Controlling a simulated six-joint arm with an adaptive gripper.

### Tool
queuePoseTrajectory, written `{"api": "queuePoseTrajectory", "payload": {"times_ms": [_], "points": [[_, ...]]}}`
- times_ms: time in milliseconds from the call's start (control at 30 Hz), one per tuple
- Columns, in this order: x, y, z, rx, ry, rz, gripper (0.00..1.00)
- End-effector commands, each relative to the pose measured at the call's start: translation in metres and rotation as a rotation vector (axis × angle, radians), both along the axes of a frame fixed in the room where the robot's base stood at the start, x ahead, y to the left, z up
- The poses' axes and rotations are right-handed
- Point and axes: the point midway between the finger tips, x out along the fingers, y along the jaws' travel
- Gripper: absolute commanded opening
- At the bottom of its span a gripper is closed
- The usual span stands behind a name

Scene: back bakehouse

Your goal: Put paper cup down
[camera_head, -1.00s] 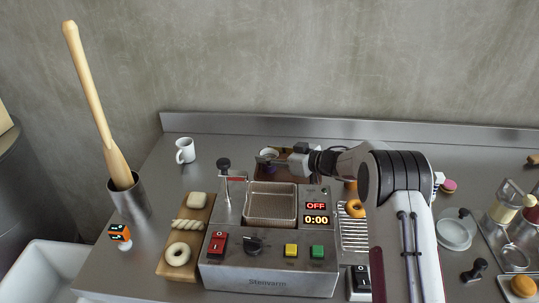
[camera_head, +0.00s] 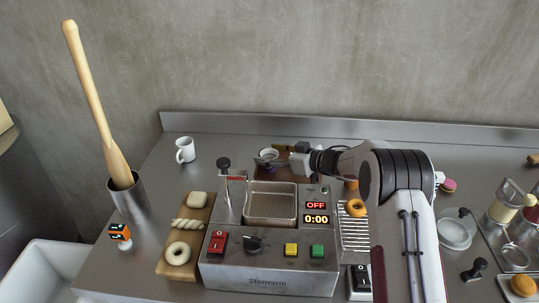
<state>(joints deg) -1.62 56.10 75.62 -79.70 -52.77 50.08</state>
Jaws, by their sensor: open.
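My gripper (camera_head: 275,158) reaches leftward behind the fryer, low over a dark brown tray or board (camera_head: 291,174), and its jaws are open. A small pale cup-like thing with a dark or purplish middle (camera_head: 268,154) stands right at the fingertips. It is probably the paper cup, but it is very small in view and the fingers partly cover it. I cannot tell whether the fingers still touch it.
The metal fryer (camera_head: 268,281) with its wire basket (camera_head: 270,203) stands in front of my gripper. A white mug (camera_head: 185,150) stands at the left. A dough board (camera_head: 172,252) and a rack with doughnuts (camera_head: 355,238) flank the fryer. Bare counter lies left of the tray.

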Motion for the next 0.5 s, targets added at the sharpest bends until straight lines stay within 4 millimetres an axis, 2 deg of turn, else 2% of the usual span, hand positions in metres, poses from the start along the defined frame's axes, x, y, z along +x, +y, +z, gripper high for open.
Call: {"api": "queuePoseTrajectory", "payload": {"times_ms": [500], "points": [[-0.029,-0.045,0.017,0.000,0.000,-0.001,0.55]]}}
